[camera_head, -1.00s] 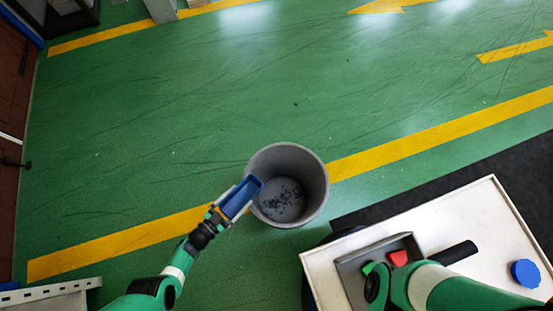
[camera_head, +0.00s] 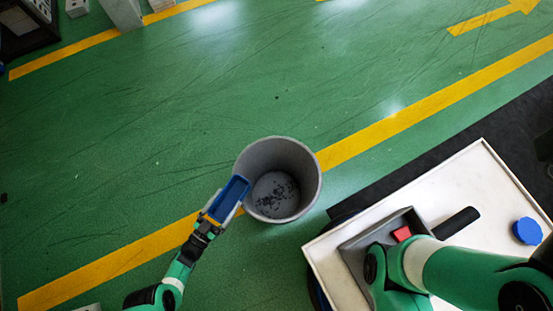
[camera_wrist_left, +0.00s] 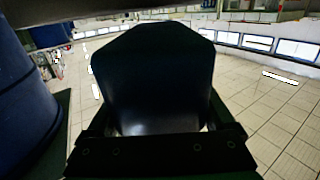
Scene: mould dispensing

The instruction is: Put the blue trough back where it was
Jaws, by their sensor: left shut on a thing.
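The blue trough (camera_head: 231,193) is at the left rim of the grey bucket (camera_head: 308,172) in the head view. Its open top faces up toward the camera, and the inside looks empty. My left gripper (camera_head: 220,207) is shut on the trough's near end. In the left wrist view the trough (camera_wrist_left: 150,75) is a large dark shape filling the middle. The bucket has dark granules (camera_head: 278,190) scattered on its bottom. My right arm reaches over the white table, but its gripper is hidden.
The white table (camera_head: 480,180) at the lower right carries a grey tray (camera_head: 400,220) with a red item (camera_head: 402,233), a black handle (camera_head: 455,223) and a blue lid-like disc (camera_head: 527,231). The green floor (camera_head: 110,150) left of the bucket is clear.

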